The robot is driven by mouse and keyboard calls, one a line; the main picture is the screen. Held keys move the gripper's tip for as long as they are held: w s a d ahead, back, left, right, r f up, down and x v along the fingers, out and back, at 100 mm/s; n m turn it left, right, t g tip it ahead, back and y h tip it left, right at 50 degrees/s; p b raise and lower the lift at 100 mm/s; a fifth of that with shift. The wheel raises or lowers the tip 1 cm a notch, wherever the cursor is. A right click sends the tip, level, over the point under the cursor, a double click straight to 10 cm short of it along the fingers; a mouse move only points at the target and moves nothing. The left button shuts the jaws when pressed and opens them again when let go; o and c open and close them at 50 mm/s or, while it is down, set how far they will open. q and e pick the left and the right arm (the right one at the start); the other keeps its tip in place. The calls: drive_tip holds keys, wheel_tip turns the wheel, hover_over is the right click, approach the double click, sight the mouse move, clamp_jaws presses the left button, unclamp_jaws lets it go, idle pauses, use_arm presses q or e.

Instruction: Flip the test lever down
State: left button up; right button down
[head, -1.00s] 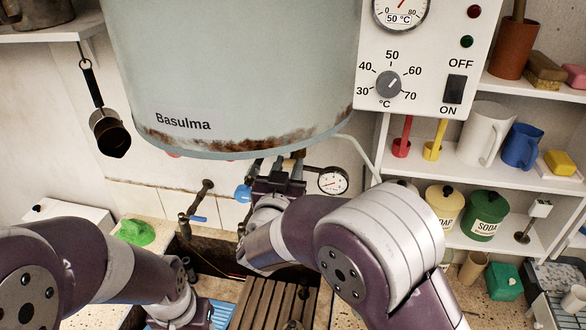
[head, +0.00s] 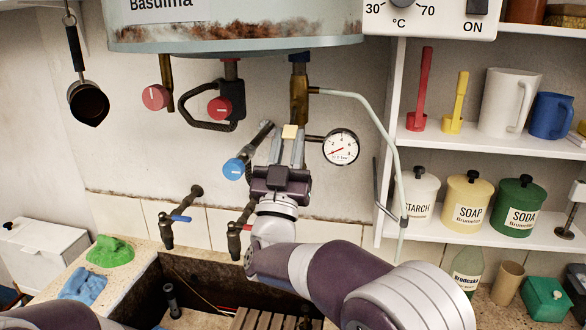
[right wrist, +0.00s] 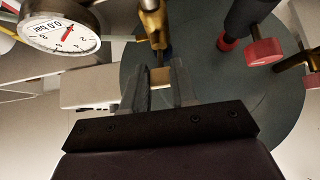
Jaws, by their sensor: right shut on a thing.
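The test lever (head: 290,131) shows as a small cream tab beside the brass valve (head: 299,95) under the water heater. It also shows in the right wrist view (right wrist: 161,77), just below the brass fitting (right wrist: 153,22). My right gripper (head: 288,137) points up at it from below, with one finger on each side of the tab. In the right wrist view my right gripper (right wrist: 158,85) is shut on this tab. The lever's pivot is hard to make out. My left gripper is out of view.
A pressure gauge (head: 341,147) sits close right of my right gripper. A blue-handled tap (head: 233,168) is close on the left, with red knobs (head: 219,107) farther left. A thin pale pipe (head: 388,135) curves down at the right. The stone trough (head: 146,293) lies below.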

use_arm(q)
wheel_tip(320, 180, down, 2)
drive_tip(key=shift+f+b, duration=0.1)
drive_tip(key=shift+b, duration=0.5)
use_arm(e)
drive_tip(key=shift+f+t, duration=0.15)
drive_tip(key=shift+t, duration=0.15)
